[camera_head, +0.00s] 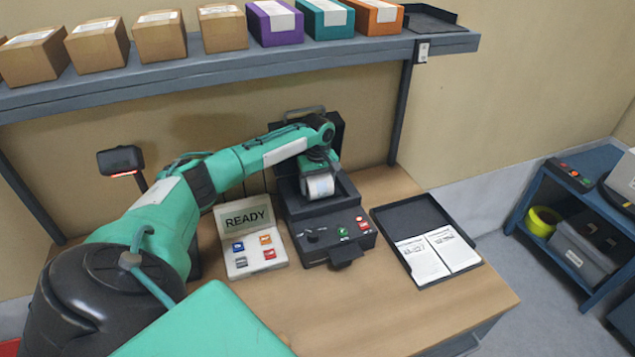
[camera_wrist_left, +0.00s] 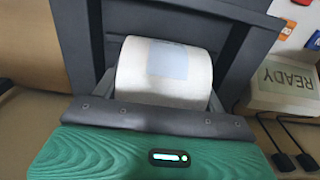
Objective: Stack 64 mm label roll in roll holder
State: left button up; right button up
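The white label roll (camera_head: 320,187) is between the fingers of my left gripper (camera_head: 318,174), which is shut on it. In the left wrist view the roll (camera_wrist_left: 190,85) lies crosswise with a pale blue patch on it, a finger at each end. The dark roll holder (camera_head: 345,193) is the open rear part of the black label printer, and the roll is over or inside it. I cannot tell whether the roll touches its bottom. The gripper hides part of the holder. My right gripper is not in view.
A READY panel (camera_head: 246,221) with coloured buttons stands left of the printer (camera_head: 334,237). A black tray (camera_head: 405,210) with white sheets is to the right. A shelf (camera_head: 270,63) with several boxes runs above. The wooden table (camera_head: 340,310) is clear in front.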

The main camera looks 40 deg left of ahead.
pick_arm(q)
jog(key=o, duration=0.3)
jog(key=shift+r, duration=0.15)
jog(key=shift+r+b, duration=0.3)
jog(key=shift+r, duration=0.1)
notch_tip(320, 180, up, 11)
jog(key=b, duration=0.3)
jog(key=shift+f, duration=0.15)
jog(key=shift+r, duration=0.45)
